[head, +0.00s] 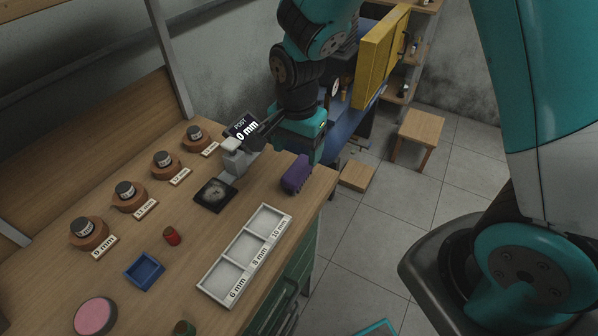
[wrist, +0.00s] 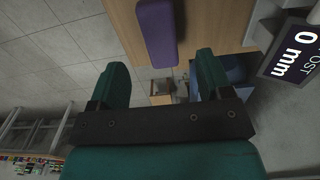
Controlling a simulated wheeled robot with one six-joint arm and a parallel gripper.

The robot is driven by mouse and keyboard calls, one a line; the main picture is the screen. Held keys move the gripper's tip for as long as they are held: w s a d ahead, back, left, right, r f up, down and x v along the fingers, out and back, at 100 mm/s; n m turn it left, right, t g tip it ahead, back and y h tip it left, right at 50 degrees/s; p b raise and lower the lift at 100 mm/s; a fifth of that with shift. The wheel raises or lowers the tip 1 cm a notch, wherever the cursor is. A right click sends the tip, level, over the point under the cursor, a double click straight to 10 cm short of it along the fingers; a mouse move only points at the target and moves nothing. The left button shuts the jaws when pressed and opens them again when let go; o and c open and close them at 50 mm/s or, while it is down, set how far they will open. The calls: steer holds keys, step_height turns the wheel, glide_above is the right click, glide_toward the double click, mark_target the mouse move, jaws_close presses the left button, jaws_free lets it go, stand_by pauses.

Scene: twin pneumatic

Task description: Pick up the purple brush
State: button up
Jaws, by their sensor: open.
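The purple brush (head: 296,174) lies on the workbench near its right edge in the head view. In the wrist view the purple brush (wrist: 157,33) shows at the top, beyond my fingertips and between their lines. My gripper (head: 262,137) is above the back of the bench, up and to the left of the brush in the head view, near the display sign. In the wrist view my gripper (wrist: 162,75) has its two green fingers spread, with nothing between them. The brush is apart from the fingers.
A sign reading 0 mm (head: 242,128) stands close to my gripper on a grey device (head: 235,158). A white divided tray (head: 225,270), a blue tray (head: 144,269), a red cylinder (head: 171,236) and several round holders (head: 88,234) are on the bench (head: 165,310). Floor lies right of it.

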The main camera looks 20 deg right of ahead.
mark_target(298, 168)
step_height(298, 168, down, 7)
steer(key=shift+w+d+f+p, duration=0.15)
steer(key=shift+f+p, duration=0.05)
steer(key=shift+p, duration=0.35)
steer(key=shift+c, duration=0.4)
steer(key=c, duration=1)
